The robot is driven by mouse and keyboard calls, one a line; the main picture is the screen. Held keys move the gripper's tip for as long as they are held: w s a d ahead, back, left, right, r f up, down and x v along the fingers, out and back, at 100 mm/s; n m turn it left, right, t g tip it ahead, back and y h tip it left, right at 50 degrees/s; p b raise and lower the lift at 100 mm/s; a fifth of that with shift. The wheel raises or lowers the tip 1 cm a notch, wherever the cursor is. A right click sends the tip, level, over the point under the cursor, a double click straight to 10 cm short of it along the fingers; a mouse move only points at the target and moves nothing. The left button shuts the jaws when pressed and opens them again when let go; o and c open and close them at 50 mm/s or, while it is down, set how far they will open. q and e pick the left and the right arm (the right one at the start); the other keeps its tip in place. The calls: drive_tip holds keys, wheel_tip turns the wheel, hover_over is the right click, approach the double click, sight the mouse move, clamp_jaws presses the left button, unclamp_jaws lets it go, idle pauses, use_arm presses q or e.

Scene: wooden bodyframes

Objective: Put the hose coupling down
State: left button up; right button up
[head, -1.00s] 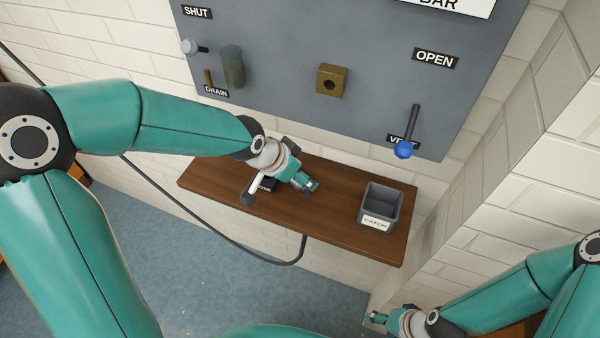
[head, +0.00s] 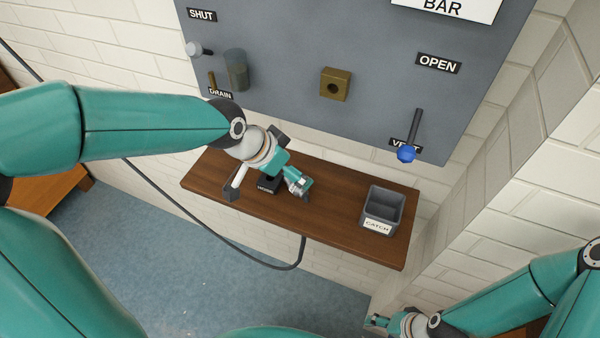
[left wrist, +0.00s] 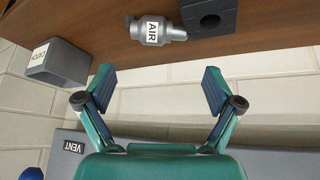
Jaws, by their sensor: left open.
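The hose coupling (left wrist: 150,30) is a grey cylinder with a white AIR label and a narrow nose. In the left wrist view it lies on the wooden shelf (left wrist: 270,55), beside a dark block with a round hole (left wrist: 209,14). My left gripper (left wrist: 158,85) is open and empty; its fingers are spread and the coupling is just beyond their tips. In the head view my left gripper (head: 298,186) hangs over the shelf (head: 335,215) and largely hides the coupling. My right gripper (head: 377,320) is at the lower right, away from the shelf; its fingers are too small to judge.
A grey CATCH box (head: 367,222) stands at the shelf's right end. A black hose (head: 200,215) loops below the shelf's front edge.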

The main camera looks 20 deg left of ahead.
use_arm(q)
drive_tip(key=v, duration=0.5)
drive_tip(key=shift+s+a+r, duration=0.1)
drive_tip(key=shift+s+r, duration=0.05)
drive_tip(key=shift+r, duration=0.15)
